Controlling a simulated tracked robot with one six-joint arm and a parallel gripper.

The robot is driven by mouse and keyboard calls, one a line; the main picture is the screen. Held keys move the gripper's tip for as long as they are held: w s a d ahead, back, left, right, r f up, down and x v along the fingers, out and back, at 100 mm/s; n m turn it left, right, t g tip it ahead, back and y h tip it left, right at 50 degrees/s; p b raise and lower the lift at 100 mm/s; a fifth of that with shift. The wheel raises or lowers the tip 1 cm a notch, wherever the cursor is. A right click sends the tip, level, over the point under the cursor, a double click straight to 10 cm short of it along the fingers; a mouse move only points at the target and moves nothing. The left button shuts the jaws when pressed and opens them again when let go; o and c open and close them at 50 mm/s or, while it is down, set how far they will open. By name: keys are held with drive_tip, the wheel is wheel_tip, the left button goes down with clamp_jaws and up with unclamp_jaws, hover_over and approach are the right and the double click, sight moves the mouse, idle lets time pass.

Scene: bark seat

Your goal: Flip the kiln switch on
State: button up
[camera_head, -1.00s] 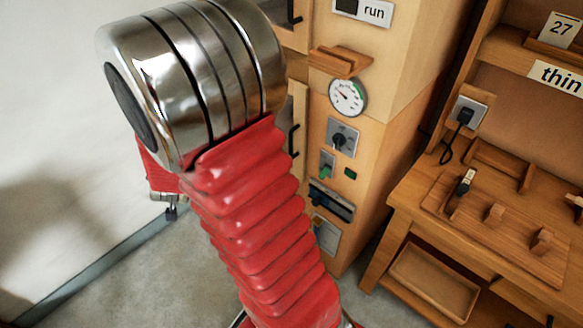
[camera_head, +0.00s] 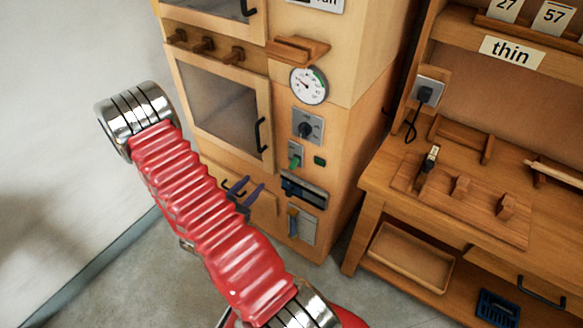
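The wooden kiln cabinet (camera_head: 345,150) stands in the middle, its front panel facing me. Which of these is the kiln switch is not labelled. The green lever points downward. My gripper (camera_head: 246,192) shows two dark purple fingers, spread apart and empty, beyond my red arm. It is left of and below the green-lever switch, apart from it in the picture.
A dark slotted unit (camera_head: 304,188) and a small green light (camera_head: 319,161) sit beside the switches. A wooden shelf (camera_head: 297,50) juts out above the gauge. The glass door (camera_head: 215,108) is closed. A wooden bench (camera_head: 400,195) stands at the right. Grey floor lies between.

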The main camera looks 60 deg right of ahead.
drive_tip(key=g+h, duration=0.2)
approach(291, 168)
drive_tip(key=a, duration=0.3)
drive_tip(key=shift+w, duration=0.4)
drive_tip(key=shift+s+d, duration=0.35)
drive_tip(key=shift+d, duration=1.9)
drive_tip(key=shift+s+d, duration=0.35)
drive_tip(key=shift+d, duration=1.95)
drive_tip(key=shift+s+d, duration=0.35)
drive_tip(key=shift+d, duration=1.9)
drive_tip(key=shift+c, duration=0.5)
